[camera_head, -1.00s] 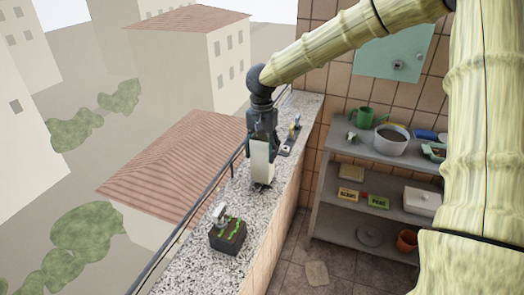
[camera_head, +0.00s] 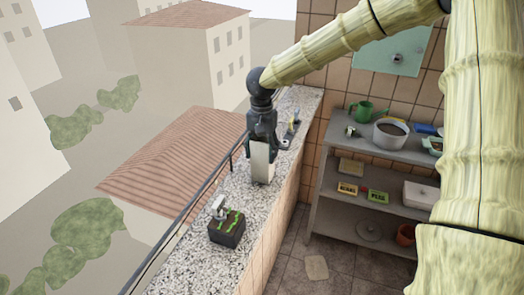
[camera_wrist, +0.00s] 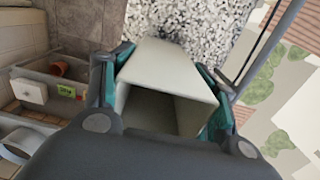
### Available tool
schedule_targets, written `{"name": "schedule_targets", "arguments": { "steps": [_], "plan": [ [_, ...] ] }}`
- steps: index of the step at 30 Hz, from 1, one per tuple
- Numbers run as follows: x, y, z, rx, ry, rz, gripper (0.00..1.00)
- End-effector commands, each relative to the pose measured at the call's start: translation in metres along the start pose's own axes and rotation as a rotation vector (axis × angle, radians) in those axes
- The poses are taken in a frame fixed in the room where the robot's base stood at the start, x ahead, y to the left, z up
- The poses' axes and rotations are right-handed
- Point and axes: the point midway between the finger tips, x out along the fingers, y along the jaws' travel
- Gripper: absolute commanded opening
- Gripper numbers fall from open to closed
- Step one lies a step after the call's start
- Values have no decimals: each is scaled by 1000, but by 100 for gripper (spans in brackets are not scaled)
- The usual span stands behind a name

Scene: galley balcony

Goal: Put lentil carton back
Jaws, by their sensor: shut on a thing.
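My gripper (camera_head: 262,146) points down over the granite parapet top and is shut on a tall pale carton (camera_head: 262,163). In the wrist view the carton (camera_wrist: 165,75) sits between the two teal-edged fingers, with an open-looking hollow end toward the camera. No label shows on its visible faces, so I cannot read whether it is the lentil carton. The carton hangs roughly upright. Whether its lower end touches the granite I cannot tell.
A dark planter (camera_head: 227,230) with green sprouts stands nearer on the parapet (camera_head: 185,262). Small items lie beyond the gripper. At right, a grey shelf unit (camera_head: 330,208) holds a BEANS pack (camera_head: 347,189), a PEAS pack (camera_head: 377,197), a pot (camera_head: 390,135) and a green watering can (camera_head: 361,111).

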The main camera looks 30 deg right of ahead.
Motion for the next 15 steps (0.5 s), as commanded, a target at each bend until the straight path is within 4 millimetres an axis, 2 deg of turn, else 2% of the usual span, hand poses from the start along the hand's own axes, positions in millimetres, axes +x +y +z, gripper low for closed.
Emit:
{"name": "schedule_targets", "arguments": {
  "steps": [11, 12, 15],
  "plan": [
    [6, 0, 0, 0, 0, 0, 9],
    [6, 0, 0, 0, 0, 0, 65],
    [6, 0, 0, 0, 0, 0, 83]
  ]
}}
